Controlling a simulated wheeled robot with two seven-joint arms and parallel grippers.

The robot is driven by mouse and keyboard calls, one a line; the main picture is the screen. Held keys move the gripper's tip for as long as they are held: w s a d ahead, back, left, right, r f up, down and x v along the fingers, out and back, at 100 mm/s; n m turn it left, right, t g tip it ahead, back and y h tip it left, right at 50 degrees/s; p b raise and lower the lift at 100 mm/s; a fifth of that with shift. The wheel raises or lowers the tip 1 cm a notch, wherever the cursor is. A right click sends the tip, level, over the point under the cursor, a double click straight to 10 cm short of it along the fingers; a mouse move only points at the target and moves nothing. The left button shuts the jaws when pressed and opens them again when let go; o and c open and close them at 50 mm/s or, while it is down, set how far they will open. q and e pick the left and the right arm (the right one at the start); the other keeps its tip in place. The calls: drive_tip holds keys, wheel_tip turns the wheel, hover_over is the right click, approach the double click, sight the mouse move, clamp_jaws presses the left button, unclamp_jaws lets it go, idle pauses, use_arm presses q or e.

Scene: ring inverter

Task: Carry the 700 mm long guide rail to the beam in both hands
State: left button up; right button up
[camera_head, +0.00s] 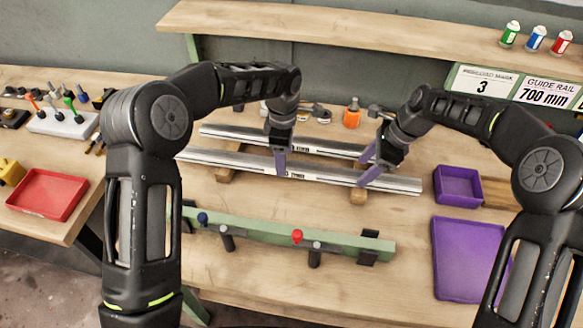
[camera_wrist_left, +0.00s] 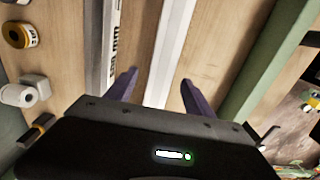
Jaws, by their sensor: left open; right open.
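Two silver guide rails lie parallel on wooden blocks: a front rail (camera_head: 232,163) and a back rail (camera_head: 235,134). The front one looks longer; their printed labels are too small to read. The green beam (camera_head: 345,242) stands nearer me, with a red knob and a blue knob. My left gripper (camera_head: 281,162) is open at the front rail's middle; in the left wrist view its fingers (camera_wrist_left: 160,90) lie either side of that rail (camera_wrist_left: 172,45), apart from it. My right gripper (camera_head: 369,168) is open at the front rail's right part; whether it touches is unclear.
Purple trays (camera_head: 468,262) stand on the right and a red tray (camera_head: 46,195) on the left side table. An orange bottle (camera_head: 352,113) stands behind the rails. A sign (camera_head: 546,92) reads "GUIDE RAIL 700 mm". Bare tabletop lies between the front rail and the beam.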

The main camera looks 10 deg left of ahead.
use_arm(q)
drive_tip(key=shift+f, duration=1.3)
use_arm(e)
drive_tip(key=shift+x, duration=1.3)
use_arm(q)
drive_tip(key=shift+c, duration=0.3)
use_arm(e)
drive_tip(key=shift+c, duration=0.3)
use_arm(q)
clamp_jaws()
use_arm(e)
clamp_jaws()
use_arm(q)
drive_tip(key=shift+r, duration=0.15)
use_arm(e)
drive_tip(key=shift+r, duration=0.15)
